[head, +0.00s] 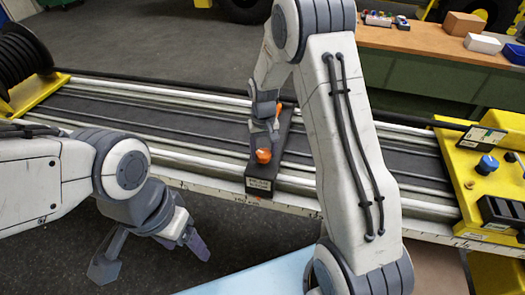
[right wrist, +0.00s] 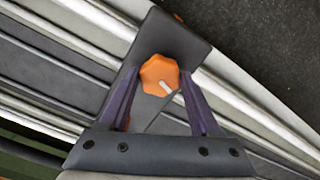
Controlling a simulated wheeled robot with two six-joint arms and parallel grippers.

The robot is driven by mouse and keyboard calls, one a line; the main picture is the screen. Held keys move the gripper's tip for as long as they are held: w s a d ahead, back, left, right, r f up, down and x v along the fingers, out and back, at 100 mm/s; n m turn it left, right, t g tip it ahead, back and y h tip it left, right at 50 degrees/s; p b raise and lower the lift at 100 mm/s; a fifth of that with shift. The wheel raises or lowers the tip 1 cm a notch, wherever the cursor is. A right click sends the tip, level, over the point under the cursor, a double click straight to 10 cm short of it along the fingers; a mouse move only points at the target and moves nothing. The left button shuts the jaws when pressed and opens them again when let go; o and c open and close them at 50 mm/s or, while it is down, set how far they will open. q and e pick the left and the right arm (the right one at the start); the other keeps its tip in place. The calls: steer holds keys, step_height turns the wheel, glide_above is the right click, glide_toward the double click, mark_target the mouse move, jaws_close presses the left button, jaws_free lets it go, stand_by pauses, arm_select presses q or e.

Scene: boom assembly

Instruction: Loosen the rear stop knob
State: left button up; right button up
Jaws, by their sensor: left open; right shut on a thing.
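The orange stop knob (head: 263,156) sits on top of a black stop block (head: 260,184) that lies across the rail, near its front edge. In the right wrist view the knob (right wrist: 156,70) is faceted, with a pale pointer line aimed toward the lower right. My right gripper (head: 265,140) is over the block, its purple fingers on either side of the knob and shut on it. Part of the knob's far side is hidden by the gripper in the head view. My left gripper (head: 152,252) is open and empty, in front of the rail at lower left.
The long rail (head: 90,112) has a scale along its front edge. A yellow end piece with a blue knob (head: 487,165) stands at right. A black spool (head: 20,58) on a yellow mount is at left. A workbench (head: 420,38) with boxes stands behind.

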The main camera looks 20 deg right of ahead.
steer(key=n, duration=0.4)
steer(key=shift+w+r+n, duration=0.2)
steer(key=shift+w+n, duration=0.05)
steer(key=shift+n, duration=0.05)
steer(key=n, duration=0.3)
steer(key=shift+n, duration=0.3)
steer(key=n, duration=0.4)
steer(key=shift+n, duration=1.8)
steer(key=o, duration=1.3)
steer(key=shift+o, duration=0.4)
steer(key=shift+s+f, duration=0.1)
